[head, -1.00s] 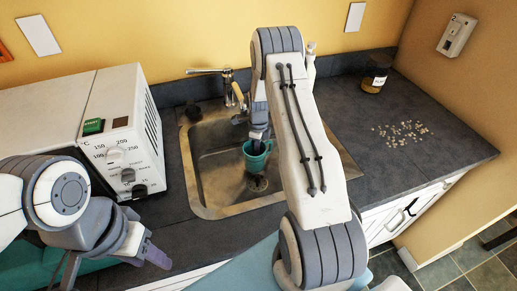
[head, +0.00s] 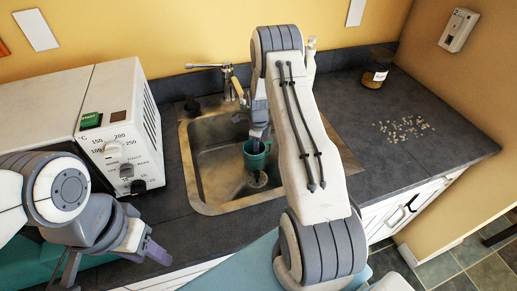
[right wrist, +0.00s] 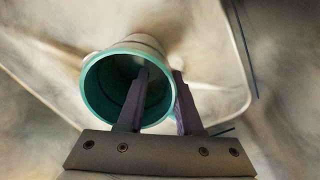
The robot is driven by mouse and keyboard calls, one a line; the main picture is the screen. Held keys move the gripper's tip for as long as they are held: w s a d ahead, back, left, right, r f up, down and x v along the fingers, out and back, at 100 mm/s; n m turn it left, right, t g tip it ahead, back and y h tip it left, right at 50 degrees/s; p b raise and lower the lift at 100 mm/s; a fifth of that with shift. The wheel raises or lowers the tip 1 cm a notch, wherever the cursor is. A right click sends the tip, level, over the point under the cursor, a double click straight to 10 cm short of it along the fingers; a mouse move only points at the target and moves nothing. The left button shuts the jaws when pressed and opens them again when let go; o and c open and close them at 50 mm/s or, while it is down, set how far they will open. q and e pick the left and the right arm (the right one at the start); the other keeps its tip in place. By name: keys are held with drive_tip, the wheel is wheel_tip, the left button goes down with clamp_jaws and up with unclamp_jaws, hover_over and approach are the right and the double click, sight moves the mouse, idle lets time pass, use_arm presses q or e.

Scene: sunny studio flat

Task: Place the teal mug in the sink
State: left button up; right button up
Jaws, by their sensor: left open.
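The teal mug (head: 256,158) is inside the sink basin (head: 213,178), near the drain, in the head view. Its round teal rim (right wrist: 90,83) faces the camera in the right wrist view. My right gripper (right wrist: 161,82) has one finger inside the mug and the other just outside its rim. A gap shows between the fingers, and I cannot tell whether they clamp the mug wall. I also cannot tell whether the mug touches the basin floor. My left gripper (head: 158,252) is open and empty at the lower left, by the counter's front edge.
A white oven-like appliance (head: 122,135) with dials stands left of the sink. The faucet (head: 228,78) rises behind the basin. My right arm covers the sink's right part.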

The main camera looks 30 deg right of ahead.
drive_tip(key=shift+r, duration=0.1)
wheel_tip(320, 180, up, 8)
drive_tip(key=shift+r, duration=0.25)
drive_tip(key=shift+d+b, duration=0.1)
drive_tip(key=shift+b, duration=0.25)
idle(0.3)
